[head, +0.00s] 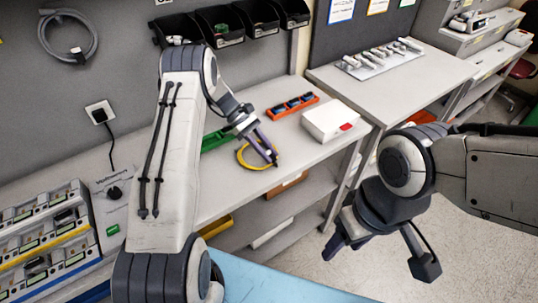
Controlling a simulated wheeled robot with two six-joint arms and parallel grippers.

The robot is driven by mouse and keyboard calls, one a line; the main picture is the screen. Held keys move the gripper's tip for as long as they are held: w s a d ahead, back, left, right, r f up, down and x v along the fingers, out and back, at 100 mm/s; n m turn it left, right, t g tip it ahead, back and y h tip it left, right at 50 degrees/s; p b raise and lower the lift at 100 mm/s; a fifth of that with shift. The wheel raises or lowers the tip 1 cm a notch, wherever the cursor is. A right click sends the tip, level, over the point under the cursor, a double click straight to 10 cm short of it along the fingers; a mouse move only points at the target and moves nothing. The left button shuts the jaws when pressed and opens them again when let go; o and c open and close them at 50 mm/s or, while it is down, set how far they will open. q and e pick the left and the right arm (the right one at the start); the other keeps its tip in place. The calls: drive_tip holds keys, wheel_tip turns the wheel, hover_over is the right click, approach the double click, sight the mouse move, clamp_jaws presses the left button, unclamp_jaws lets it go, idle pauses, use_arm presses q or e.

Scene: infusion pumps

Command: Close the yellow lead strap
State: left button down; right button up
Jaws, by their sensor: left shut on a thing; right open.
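The yellow lead (243,160) lies in a loop on the grey bench, beside a green tray. My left gripper (272,160) reaches down over the right side of the loop and is shut on part of it. The strap itself is too small to make out and is partly hidden by the gripper, so I cannot tell how it stands. My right gripper (383,262) hangs over the floor at the right, open and empty, well away from the lead.
A green tray (216,139) is left of the lead. An orange tray with blue items (291,107) and a white box (330,120) stand behind and right. Black bins (222,25) hang above. Pump racks (45,240) stand at the left. A blue surface (270,283) is in front.

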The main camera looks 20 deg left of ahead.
use_arm(q)
drive_tip(key=shift+a+f+h, duration=0.1)
drive_tip(key=shift+f+h, duration=0.05)
drive_tip(key=shift+h, duration=0.35)
drive_tip(key=c, duration=0.7)
unclamp_jaws()
drive_tip(key=shift+b, duration=0.3)
drive_tip(key=b+v, duration=0.1)
drive_tip(key=v, duration=0.3)
drive_tip(key=b+v, duration=0.2)
drive_tip(key=v, duration=0.3)
drive_tip(key=shift+w+a, duration=0.25)
drive_tip(key=shift+w, duration=0.1)
drive_tip(key=shift+a+r, duration=0.35)
drive_tip(key=shift+r, duration=0.05)
